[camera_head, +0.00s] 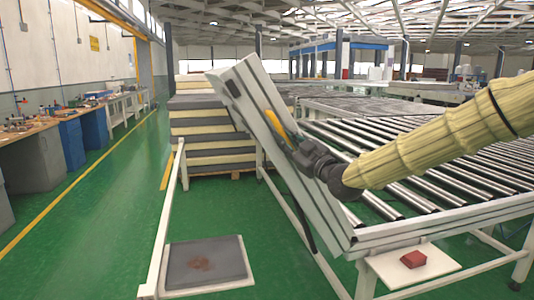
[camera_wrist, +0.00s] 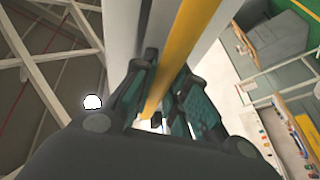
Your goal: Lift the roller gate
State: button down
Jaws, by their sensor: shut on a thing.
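The roller gate (camera_head: 258,125) is a long white panel at the left end of the roller conveyor. It stands tilted, its upper end leaning to the left and its lower end near the conveyor frame's front corner. A yellow handle bar (camera_head: 274,122) runs along its face. My gripper (camera_head: 296,148) is shut on this yellow handle. In the wrist view the yellow handle (camera_wrist: 184,52) passes between the fingers (camera_wrist: 165,98), with the pale gate panel (camera_wrist: 150,30) behind it. Part of the handle is hidden by the fingers.
The roller conveyor (camera_head: 420,190) fills the right side. Stacked mattresses (camera_head: 200,130) stand behind the gate. A white-framed floor plate (camera_head: 205,262) lies front left, beside a white rail (camera_head: 165,225). A red pedal (camera_head: 413,259) sits under the conveyor. Green floor is clear at left.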

jog(key=shift+w+d+r+m, duration=0.25)
jog(key=shift+d+r, duration=0.15)
jog(key=shift+d, duration=0.35)
jog(key=shift+w+d+r+m, duration=0.15)
jog(key=shift+w+d+r, duration=0.15)
jog(key=shift+d, duration=0.45)
jog(key=c, duration=1.4)
grip_release()
jog(key=shift+a, duration=0.1)
jog(key=shift+s, duration=0.1)
jog(key=shift+s+d+f, duration=0.15)
jog(key=shift+d, duration=0.1)
jog(key=v, duration=1.1)
jog(key=shift+s+d, duration=0.15)
jog(key=shift+d, duration=0.1)
